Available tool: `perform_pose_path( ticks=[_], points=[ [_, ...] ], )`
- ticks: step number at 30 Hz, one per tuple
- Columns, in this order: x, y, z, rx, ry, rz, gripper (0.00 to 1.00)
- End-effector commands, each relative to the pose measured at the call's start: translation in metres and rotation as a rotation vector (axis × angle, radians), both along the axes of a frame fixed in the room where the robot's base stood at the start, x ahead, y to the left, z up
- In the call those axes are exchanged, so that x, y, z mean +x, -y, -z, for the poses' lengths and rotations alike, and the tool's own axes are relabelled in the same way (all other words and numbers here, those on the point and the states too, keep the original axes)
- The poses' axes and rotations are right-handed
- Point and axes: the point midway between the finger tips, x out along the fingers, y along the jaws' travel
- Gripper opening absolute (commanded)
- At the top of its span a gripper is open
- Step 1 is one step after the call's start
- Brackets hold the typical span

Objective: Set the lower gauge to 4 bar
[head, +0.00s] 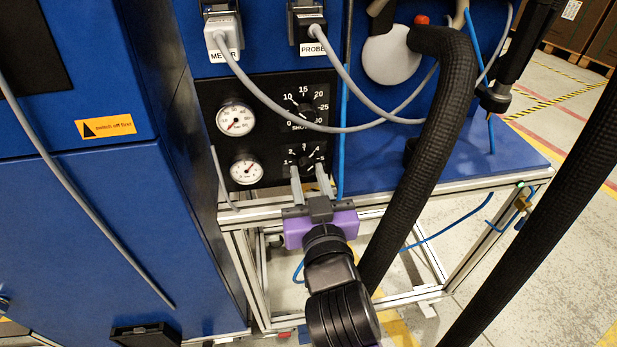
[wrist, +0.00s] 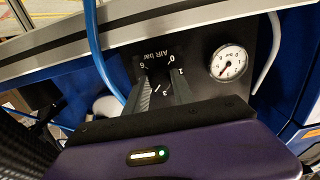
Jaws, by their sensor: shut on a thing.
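The lower gauge (head: 246,170) is a round white dial on the black panel, left of the AIR bar knob. It also shows, inverted, in the wrist view (wrist: 229,63); its reading is too small to tell. The black AIR bar knob (head: 306,159) has a printed scale around it, partly hidden by my fingers. My gripper (head: 309,168) reaches the panel from the front, with its two grey fingers shut on the knob's sides. In the wrist view the fingers (wrist: 161,82) stand either side of the knob, and its white mark shows between them.
Above are the upper gauge (head: 235,120) and the SHOT knob (head: 304,108). Grey cables from the METER plug (head: 222,40) and PROBE plug (head: 312,37) loop across the panel. A thick black hose (head: 425,150) hangs close to the right of my arm. A metal frame rail runs below the panel.

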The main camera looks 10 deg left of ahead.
Motion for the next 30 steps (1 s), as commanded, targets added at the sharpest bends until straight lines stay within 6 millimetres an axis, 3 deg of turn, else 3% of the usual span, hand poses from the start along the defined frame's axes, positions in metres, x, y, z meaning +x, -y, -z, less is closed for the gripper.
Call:
perform_pose_path(
  ticks=[9,10,12,23,30],
  points=[
    [0.000,0.001,0.003,-0.002,-0.007,0.002,0.00],
    [0.000,0.001,0.003,-0.002,-0.007,0.002,0.36],
    [0.000,0.000,0.003,-0.002,-0.006,0.001,0.49],
    [-0.002,0.001,0.001,-0.001,-0.003,0.000,0.51],
    [-0.032,0.009,0.002,-0.001,-0.005,0.000,0.51]
  ],
)
